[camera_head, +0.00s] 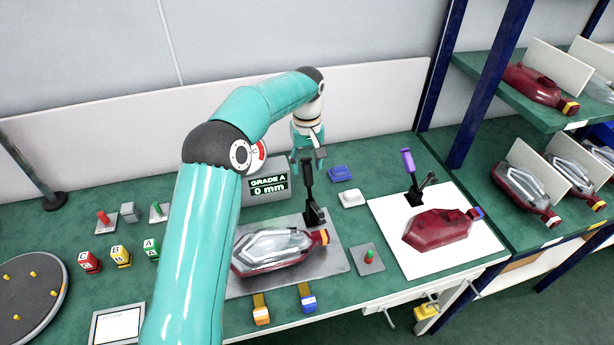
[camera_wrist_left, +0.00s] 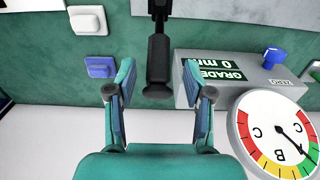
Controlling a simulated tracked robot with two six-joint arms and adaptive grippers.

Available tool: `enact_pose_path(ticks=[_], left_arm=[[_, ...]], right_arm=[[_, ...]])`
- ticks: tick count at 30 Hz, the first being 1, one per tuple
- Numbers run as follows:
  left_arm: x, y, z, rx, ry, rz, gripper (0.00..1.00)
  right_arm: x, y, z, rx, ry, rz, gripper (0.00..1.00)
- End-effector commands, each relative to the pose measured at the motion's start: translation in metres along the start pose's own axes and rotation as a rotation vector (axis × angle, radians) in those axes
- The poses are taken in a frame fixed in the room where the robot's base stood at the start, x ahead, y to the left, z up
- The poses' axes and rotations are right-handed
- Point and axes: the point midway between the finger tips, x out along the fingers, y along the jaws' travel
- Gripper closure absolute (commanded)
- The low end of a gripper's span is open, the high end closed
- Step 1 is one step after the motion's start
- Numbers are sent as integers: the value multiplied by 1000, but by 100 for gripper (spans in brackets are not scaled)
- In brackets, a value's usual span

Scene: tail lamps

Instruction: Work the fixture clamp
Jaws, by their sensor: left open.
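A clamp with a black upright handle (camera_head: 308,183) stands on the grey metal fixture plate (camera_head: 335,262), behind a clear and red tail lamp (camera_head: 272,250). My left gripper (camera_head: 308,156) is at the top of this handle, pointing down. In the left wrist view my left gripper (camera_wrist_left: 158,82) has its fingers spread wide, with the black handle (camera_wrist_left: 158,62) showing between them. I cannot tell whether a finger touches it. A second clamp with a purple handle (camera_head: 408,162) stands on a white board (camera_head: 460,255) by a dark red lamp (camera_head: 436,230). My right gripper is not in view.
A display box (camera_head: 283,195) reading "GRADE A 0 mm" stands beside the clamp. A blue block (camera_head: 340,173) and a white block (camera_head: 351,198) lie to its right. Orange (camera_head: 261,310) and blue (camera_head: 307,298) tabs sit at the front. Shelves with lamps (camera_head: 540,88) rise at right.

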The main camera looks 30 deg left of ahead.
Motion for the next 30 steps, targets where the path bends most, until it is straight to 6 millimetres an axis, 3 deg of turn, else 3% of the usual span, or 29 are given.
enact_pose_path(ticks=[3, 9, 20, 30], left_arm=[[22, 0, 1, 0, -4, -3, 48], [42, 0, 0, 1, -1, -2, 48], [46, 1, 1, 1, -1, -1, 48], [46, 1, 1, 2, -1, -1, 100]], right_arm=[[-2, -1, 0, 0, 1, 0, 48], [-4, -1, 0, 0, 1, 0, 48], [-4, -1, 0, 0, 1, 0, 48], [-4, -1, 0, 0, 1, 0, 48]])
